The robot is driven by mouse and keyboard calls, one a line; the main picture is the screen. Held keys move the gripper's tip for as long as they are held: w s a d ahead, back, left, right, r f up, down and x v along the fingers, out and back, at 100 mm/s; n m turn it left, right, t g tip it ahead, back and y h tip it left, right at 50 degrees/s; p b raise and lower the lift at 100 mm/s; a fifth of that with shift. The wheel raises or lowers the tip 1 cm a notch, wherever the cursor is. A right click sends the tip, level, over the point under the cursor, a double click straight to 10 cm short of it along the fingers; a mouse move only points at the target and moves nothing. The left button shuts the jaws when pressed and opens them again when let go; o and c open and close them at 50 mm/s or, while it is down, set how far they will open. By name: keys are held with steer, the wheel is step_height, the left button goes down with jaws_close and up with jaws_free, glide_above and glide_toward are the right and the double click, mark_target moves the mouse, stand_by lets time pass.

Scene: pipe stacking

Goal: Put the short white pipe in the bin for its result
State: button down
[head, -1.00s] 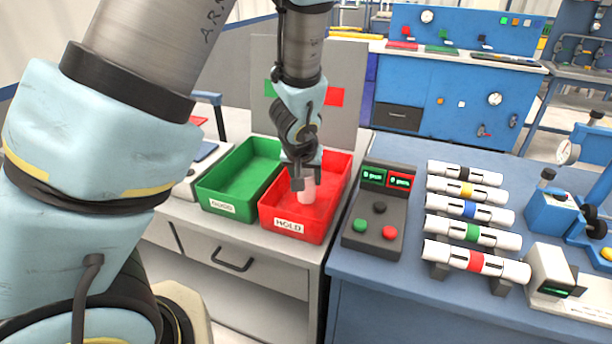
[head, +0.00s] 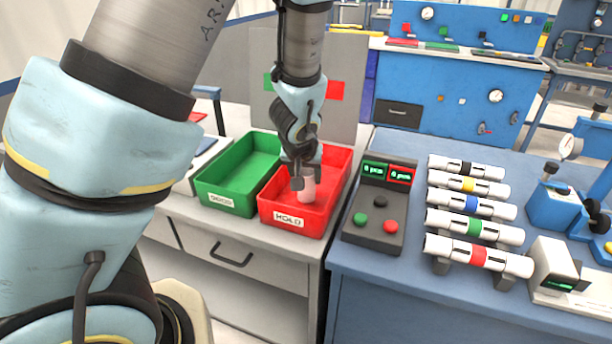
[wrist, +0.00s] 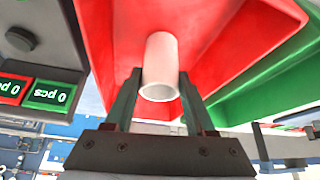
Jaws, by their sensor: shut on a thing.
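The short white pipe (head: 306,190) is inside the red HOLD bin (head: 292,224), upright or nearly so, with a pinkish tint from the red around it. My gripper (head: 302,176) is above it, shut on its upper part. In the wrist view the white pipe (wrist: 160,62) sits between the two fingers of my gripper (wrist: 159,80), with its open round end toward the camera and the red bin floor (wrist: 215,30) behind. I cannot tell whether its lower end touches the floor. The green GOOD bin (head: 222,203) stands left of the red one and looks empty.
A control box (head: 378,215) with two displays reading 0 pcs and several buttons stands right of the red bin. Several long white pipes with coloured bands (head: 478,256) lie on the blue table (head: 400,295). A grey panel (head: 345,100) rises behind the bins.

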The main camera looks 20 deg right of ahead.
steer(key=shift+f+b, duration=0.45)
steer(key=shift+f, duration=0.1)
steer(key=shift+c, duration=0.8)
jaws_free()
steer(key=shift+r, duration=0.15)
steer(key=v, duration=1)
steer(key=shift+s+r+b, duration=0.2)
steer(key=shift+r+b, duration=0.05)
steer(key=shift+b, duration=0.1)
steer(key=shift+a, duration=0.1)
